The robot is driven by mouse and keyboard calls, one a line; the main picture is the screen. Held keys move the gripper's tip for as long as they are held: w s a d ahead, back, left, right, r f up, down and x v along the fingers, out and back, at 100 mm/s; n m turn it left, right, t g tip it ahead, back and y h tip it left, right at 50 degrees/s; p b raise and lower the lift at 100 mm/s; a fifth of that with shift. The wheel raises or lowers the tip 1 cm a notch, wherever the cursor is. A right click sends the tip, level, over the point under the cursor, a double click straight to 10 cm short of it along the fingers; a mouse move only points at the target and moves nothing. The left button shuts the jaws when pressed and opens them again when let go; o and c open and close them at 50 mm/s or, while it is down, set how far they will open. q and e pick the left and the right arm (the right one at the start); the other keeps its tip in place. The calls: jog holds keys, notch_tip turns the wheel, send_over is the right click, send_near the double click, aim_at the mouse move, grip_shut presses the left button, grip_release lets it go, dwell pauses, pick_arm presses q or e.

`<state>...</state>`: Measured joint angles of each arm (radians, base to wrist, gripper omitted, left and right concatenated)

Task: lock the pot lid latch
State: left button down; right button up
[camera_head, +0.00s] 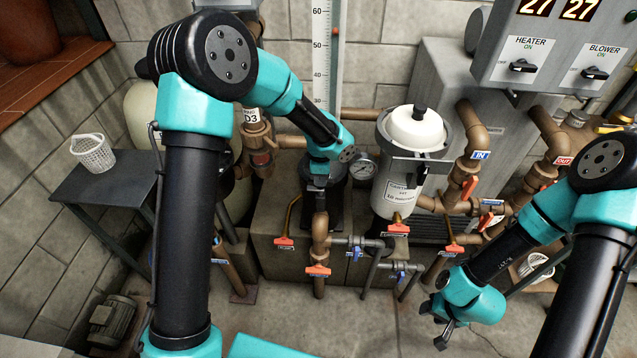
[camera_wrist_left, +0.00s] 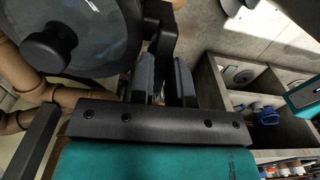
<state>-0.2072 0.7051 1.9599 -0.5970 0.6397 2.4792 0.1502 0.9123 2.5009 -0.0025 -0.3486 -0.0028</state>
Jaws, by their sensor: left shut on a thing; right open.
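In the left wrist view a round grey lid with a black knob (camera_wrist_left: 50,46) fills the upper left. A dark latch piece (camera_wrist_left: 160,28) sits at the lid's right edge. My left gripper (camera_wrist_left: 166,65) has its two fingers upright around this dark piece and is shut on it, though the contact is partly hidden. In the head view my left wrist hangs over a black pot (camera_head: 320,205) on the plinth, and hides its lid and the gripper's fingertips. My right gripper (camera_head: 442,322) is open and empty at the lower right, above the floor.
A white canister (camera_head: 405,195) with a white lid stands right of my left wrist. Brown pipes and orange-handled valves (camera_head: 318,271) crowd the front. A white basket (camera_head: 93,152) stands on a dark table at the left.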

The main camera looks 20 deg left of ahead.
dwell(0.4)
pick_arm(q)
jog(key=m, duration=0.4)
jog(key=shift+m, duration=0.4)
jog(key=m, duration=0.8)
jog(key=shift+m, duration=0.4)
jog(key=m, duration=0.5)
jog(key=c, duration=1)
grip_release()
jog(key=shift+r, duration=0.1)
